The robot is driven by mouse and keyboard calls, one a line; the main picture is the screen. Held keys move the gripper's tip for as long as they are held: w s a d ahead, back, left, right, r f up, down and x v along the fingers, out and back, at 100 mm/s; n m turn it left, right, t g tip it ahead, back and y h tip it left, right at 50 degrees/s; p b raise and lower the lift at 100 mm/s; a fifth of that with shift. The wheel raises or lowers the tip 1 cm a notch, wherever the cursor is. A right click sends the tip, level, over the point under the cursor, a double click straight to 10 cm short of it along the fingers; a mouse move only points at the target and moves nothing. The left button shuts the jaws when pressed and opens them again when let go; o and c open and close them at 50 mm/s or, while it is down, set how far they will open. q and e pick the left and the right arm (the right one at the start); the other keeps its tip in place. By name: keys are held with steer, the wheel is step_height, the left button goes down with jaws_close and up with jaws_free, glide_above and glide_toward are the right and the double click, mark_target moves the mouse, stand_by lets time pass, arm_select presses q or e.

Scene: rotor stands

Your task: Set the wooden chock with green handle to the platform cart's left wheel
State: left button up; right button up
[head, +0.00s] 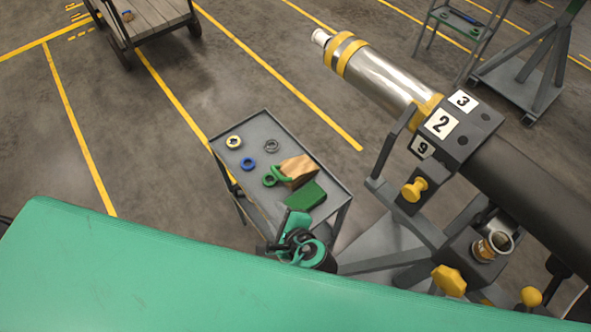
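The wooden chock with green handle (299,168) sits on the grey tool cart (340,187), a wedge-shaped block with its green handle at its left side. My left gripper (292,215), teal and black, is at the near end of the tool cart, apart from the chock in the picture. Its fingers are small and partly hidden, so I cannot tell whether it is open. The platform cart (152,17) is at the top left, with a wooden deck and dark wheels; it is cut off by the picture's top edge. My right gripper does not show.
Several coloured rings, including a blue ring (248,164), and a green box (305,196) lie around the chock. A large rotor stand (410,232) is close on the right. Bare floor with yellow lines (170,92) lies between the two carts.

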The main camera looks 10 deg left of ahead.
mark_target(281, 178)
arm_select(q)
steer(key=w+d+r+m+t+y, duration=0.1)
steer(key=w+d+r+m+t, duration=0.15)
steer(key=d+m, duration=0.2)
steer(key=shift+n, duration=0.25)
steer(key=p+x, duration=0.1)
steer(key=x, duration=0.6)
steer(key=shift+w+a+r+p, duration=0.1)
steer(key=shift+a+r+p, duration=0.1)
steer(key=shift+p, duration=0.1)
steer(key=x, duration=0.1)
steer(key=p+x, duration=0.1)
steer(key=x, duration=0.3)
steer(key=shift+w+d+r+p, duration=0.2)
steer(key=shift+w+d+p, duration=0.1)
steer(key=shift+p, duration=0.1)
steer(key=shift+w+a+f, duration=0.2)
steer(key=shift+f, duration=0.05)
jaws_close()
